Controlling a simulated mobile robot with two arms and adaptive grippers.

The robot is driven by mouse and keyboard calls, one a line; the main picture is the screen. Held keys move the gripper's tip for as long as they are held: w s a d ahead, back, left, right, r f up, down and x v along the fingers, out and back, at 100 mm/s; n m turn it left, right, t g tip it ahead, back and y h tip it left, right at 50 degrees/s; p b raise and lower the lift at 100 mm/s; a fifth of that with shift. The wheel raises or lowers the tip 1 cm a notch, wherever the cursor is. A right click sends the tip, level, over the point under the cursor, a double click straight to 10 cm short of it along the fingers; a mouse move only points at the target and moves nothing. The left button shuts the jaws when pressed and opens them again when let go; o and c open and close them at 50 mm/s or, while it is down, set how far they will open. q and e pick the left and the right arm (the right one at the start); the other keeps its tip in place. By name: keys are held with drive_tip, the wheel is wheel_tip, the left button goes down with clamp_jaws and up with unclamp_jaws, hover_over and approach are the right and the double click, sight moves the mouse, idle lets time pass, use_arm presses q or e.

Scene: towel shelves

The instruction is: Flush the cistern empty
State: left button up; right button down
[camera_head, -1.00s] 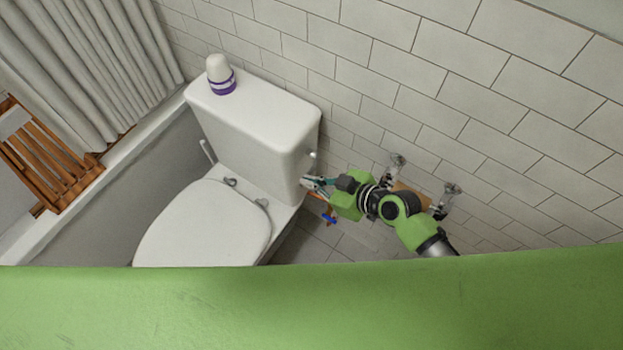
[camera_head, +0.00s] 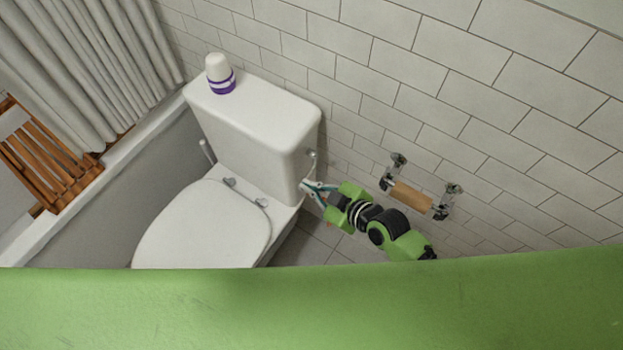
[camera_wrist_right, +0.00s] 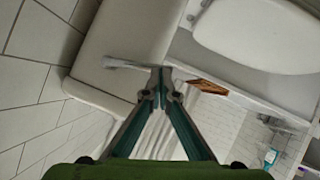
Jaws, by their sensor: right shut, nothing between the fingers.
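The white cistern (camera_head: 255,115) stands against the tiled wall behind the closed toilet lid (camera_head: 205,230). It also shows in the right wrist view (camera_wrist_right: 125,35). A pale lever (camera_wrist_right: 122,65) lies along the cistern's side in the right wrist view, its end close to my fingertips; I cannot tell whether they touch. A small metal fitting (camera_head: 312,154) shows on the cistern's right side. My right gripper (camera_head: 306,186) is low beside that side, below the fitting. Its fingers (camera_wrist_right: 162,72) are shut with nothing between them. My left gripper is not in view.
A white and purple container (camera_head: 220,74) stands on the cistern top. A paper holder with a brown roll (camera_head: 411,196) is on the wall right of my right arm. The bathtub (camera_head: 160,140), curtain (camera_head: 85,75) and wooden rack (camera_head: 45,155) are at left.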

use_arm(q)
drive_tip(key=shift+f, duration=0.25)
use_arm(e)
drive_tip(key=shift+w+d+f+n+t+h, duration=0.1)
drive_tip(key=shift+f+n+t+h, duration=0.3)
drive_tip(key=shift+f, duration=0.85)
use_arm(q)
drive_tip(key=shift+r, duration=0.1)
